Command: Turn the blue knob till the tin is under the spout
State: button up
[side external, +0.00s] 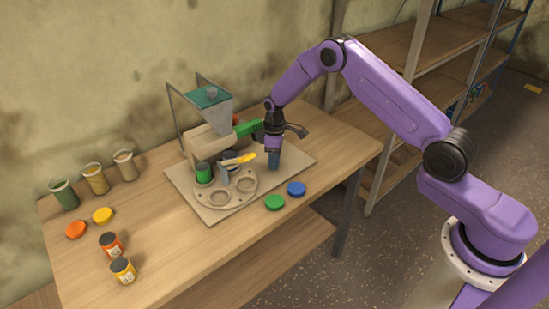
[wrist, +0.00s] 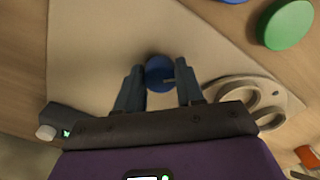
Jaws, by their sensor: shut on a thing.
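The blue knob (wrist: 159,72) shows between my fingers in the wrist view. My gripper (wrist: 160,88) points down and is shut on the knob. In the side view my gripper (side external: 275,165) stands at the right part of the machine's base board, and its fingers mostly hide the knob. A round turntable (side external: 232,205) with ring-shaped holders lies left of my gripper; two front holders look empty. A green tin (side external: 203,172) stands upright at its back left. A grey hopper (side external: 208,105) sits above on a frame. I cannot clearly tell its spout or whether the tin is under it.
A green bar (side external: 248,128) and a yellow lever (side external: 240,159) are close to my gripper's left. Green (side external: 274,202) and blue (side external: 296,188) lids lie in front of the board. Several jars, lids and tins stand at the table's left.

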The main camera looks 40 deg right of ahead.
jog(key=n, duration=0.4)
jog(key=shift+w+n, duration=0.1)
jog(key=shift+n, duration=0.2)
jog(key=n, duration=0.4)
jog(key=shift+n, duration=0.4)
jog(key=shift+r, duration=0.1)
jog(key=o, duration=1)
jog(key=shift+o, duration=0.2)
notch_tip(320, 180, up, 17)
jog(key=shift+r, duration=0.2)
